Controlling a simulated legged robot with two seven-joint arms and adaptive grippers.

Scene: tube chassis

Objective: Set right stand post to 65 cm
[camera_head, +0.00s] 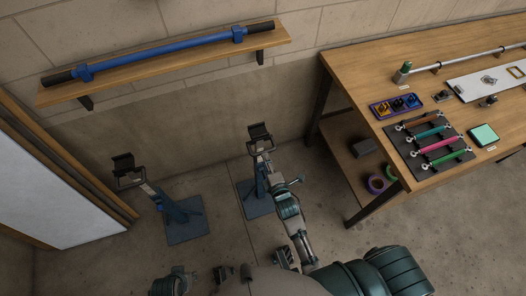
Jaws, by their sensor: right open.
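The right stand has a dark cradle (260,138) on top, a blue post (260,178) and a flat blue base plate (252,205) on the floor. My right gripper (268,163) is open at the upper part of this post, just below the cradle. My wrist hides part of the post, and I cannot tell whether the fingers touch it. A small lever (294,182) sticks out right of my wrist. The left stand (168,203) is similar, with its own cradle (128,170) and base plate. I cannot make out my left gripper.
A wall shelf (170,65) carries a long blue bar (165,50) above the stands. A white panel (50,190) leans at left. Floor between stands and bench is clear.

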